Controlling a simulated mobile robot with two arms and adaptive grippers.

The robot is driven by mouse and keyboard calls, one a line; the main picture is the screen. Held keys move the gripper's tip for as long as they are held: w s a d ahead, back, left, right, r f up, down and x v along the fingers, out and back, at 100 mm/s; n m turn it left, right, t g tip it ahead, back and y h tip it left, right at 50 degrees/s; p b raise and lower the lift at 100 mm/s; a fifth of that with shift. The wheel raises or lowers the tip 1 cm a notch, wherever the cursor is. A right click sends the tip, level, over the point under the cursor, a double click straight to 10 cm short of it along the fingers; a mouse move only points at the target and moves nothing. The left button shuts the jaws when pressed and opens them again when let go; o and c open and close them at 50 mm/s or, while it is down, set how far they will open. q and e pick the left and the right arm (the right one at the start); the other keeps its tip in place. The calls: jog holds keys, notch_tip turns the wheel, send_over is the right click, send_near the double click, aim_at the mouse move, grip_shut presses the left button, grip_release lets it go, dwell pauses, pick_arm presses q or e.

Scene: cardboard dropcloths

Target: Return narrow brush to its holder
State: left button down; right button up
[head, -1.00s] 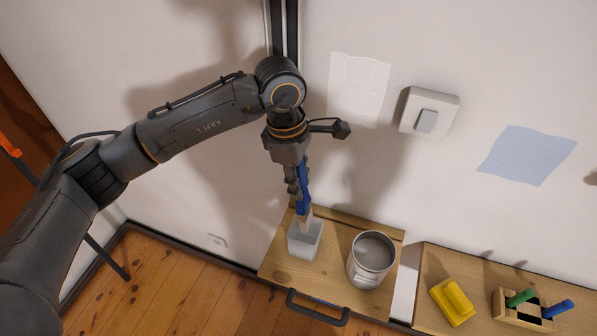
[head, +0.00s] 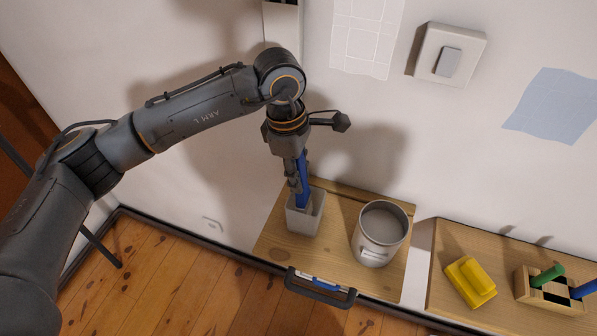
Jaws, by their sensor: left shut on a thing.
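My left gripper (head: 297,187) is shut on a blue-handled brush (head: 303,168), held nearly upright. The brush's lower end is down inside a grey square cup (head: 301,224), and its tip is hidden by the cup wall. The cup stands on a wooden board at the wall. A wooden slotted block (head: 524,291) is at the lower right, with a green handle (head: 546,274) and a blue handle (head: 583,290) in it. I cannot tell which brush is the narrow one. My right gripper is not in view.
A metal can (head: 380,234) stands right of the cup. A yellow block-like thing (head: 470,282) lies on the right board. A dark handle (head: 320,290) juts from the left board's front, with something blue and white behind it. A switch (head: 447,55) is on the wall.

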pick_arm(q)
jog(key=c, duration=0.5)
grip_release()
jog(key=shift+a+r+p, duration=0.15)
jog(key=shift+r+p, duration=0.5)
jog(key=shift+r, duration=0.85)
jog(key=shift+a+r+p, duration=0.15)
jog(key=shift+r+p, duration=0.45)
jog(key=shift+r, duration=0.9)
jog(key=shift+a+r+p, duration=0.15)
jog(key=shift+r+p, duration=0.5)
jog(key=shift+r, duration=0.85)
